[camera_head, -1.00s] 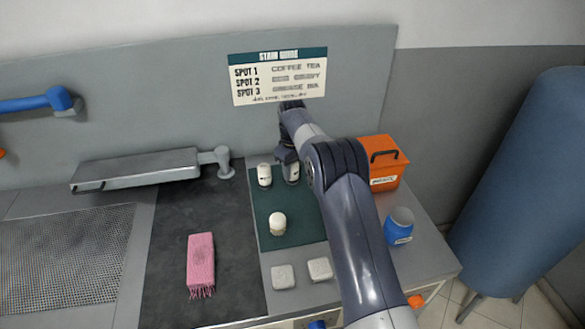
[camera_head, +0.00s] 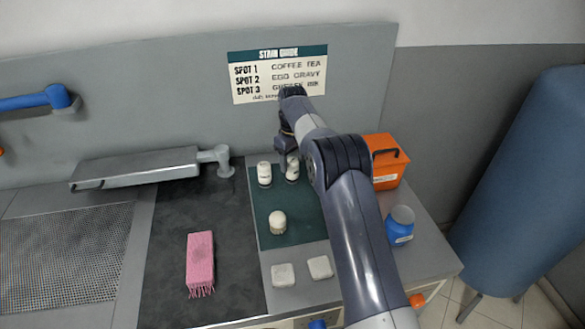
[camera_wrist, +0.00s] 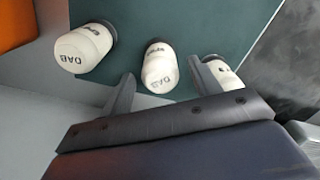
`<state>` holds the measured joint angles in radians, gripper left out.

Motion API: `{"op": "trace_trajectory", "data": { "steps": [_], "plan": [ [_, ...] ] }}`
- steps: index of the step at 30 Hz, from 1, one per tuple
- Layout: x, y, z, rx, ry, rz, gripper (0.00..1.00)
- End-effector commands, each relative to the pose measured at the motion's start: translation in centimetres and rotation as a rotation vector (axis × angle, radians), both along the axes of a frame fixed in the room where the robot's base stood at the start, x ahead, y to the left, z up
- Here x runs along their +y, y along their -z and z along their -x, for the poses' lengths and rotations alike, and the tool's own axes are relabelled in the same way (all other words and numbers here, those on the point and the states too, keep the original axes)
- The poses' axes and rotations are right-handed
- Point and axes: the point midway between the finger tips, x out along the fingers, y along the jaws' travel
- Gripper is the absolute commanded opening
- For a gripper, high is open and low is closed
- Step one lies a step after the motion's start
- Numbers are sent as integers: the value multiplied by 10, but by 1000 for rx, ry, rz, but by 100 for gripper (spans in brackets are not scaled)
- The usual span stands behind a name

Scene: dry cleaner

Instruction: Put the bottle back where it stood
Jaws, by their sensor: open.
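Three small white bottles with dark labels stand on the dark green mat (camera_head: 306,222) in the head view. One bottle (camera_head: 264,174) is at the back left, another (camera_head: 292,169) at the back right, and a third (camera_head: 277,223) nearer the front. My gripper (camera_head: 286,157) is open and empty just above the back right bottle. In the wrist view a bottle (camera_wrist: 160,68) shows between the two spread fingers, with another bottle (camera_wrist: 86,47) to the left. A third bottle (camera_wrist: 222,72) is partly hidden behind the right finger.
An orange box (camera_head: 386,162) and a blue jar (camera_head: 399,225) stand right of the mat. Two pale pads (camera_head: 283,275) lie in front of it. The stain guide sign (camera_head: 279,76) is on the wall behind.

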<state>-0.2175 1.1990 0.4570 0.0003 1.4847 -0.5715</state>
Motion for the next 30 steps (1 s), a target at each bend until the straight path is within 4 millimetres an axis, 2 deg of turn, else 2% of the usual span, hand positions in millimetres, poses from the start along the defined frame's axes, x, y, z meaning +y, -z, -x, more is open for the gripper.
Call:
{"op": "trace_trajectory", "data": {
  "steps": [6, 12, 19, 30],
  "plan": [
    [0, -50, -1, -4, 0, -1, 59],
    [0, -77, -1, -1, 0, 0, 59],
    [0, -86, 0, 0, 0, 0, 59],
    [0, -81, 0, 2, 0, 1, 59]
  ]
}}
